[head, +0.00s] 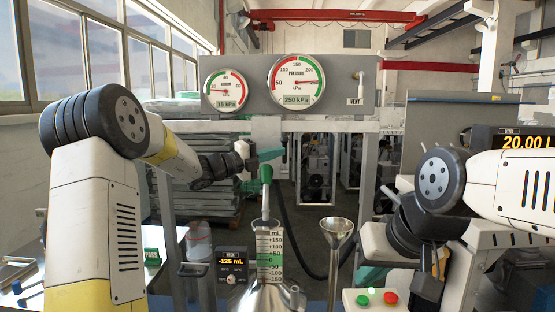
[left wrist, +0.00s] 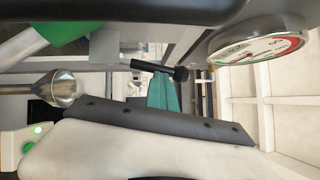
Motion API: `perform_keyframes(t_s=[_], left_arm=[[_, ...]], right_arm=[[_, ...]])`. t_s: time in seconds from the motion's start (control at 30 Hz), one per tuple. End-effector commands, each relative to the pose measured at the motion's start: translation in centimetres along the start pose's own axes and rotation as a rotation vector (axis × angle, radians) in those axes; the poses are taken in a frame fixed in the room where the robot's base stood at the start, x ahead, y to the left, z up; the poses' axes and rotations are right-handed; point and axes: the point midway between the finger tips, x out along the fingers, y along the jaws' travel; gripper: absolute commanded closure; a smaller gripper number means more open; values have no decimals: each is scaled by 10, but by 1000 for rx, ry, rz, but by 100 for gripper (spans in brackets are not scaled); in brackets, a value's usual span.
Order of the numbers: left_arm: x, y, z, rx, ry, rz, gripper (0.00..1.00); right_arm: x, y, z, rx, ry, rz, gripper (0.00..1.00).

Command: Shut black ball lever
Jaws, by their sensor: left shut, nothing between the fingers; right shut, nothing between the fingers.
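In the left wrist view a small black ball (left wrist: 181,74) shows at the end of a short dark bar, close to the teal fingers of my left gripper (left wrist: 163,94). I cannot tell whether they touch. In the head view no black ball lever stands out; my left gripper (head: 270,155) is there, shut and empty, just above the green nozzle (head: 266,173), and may hide it. My right gripper (head: 373,276) is shut and empty at the lower right, its teal fingers partly hidden, near the button box.
A measuring cylinder (head: 269,247) stands under the nozzle, with a metal funnel (head: 335,240) to its right. Two gauges sit on a grey panel (head: 335,97), with a pale vent handle (head: 360,84) at its right. A button box (head: 362,301) is at the front.

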Motion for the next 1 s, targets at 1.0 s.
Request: perform_keyframes(t_s=[1.0], left_arm=[[8, -8, 10, 3, 0, -5, 100]], right_arm=[[0, 0, 0, 0, 0, 0, 100]])
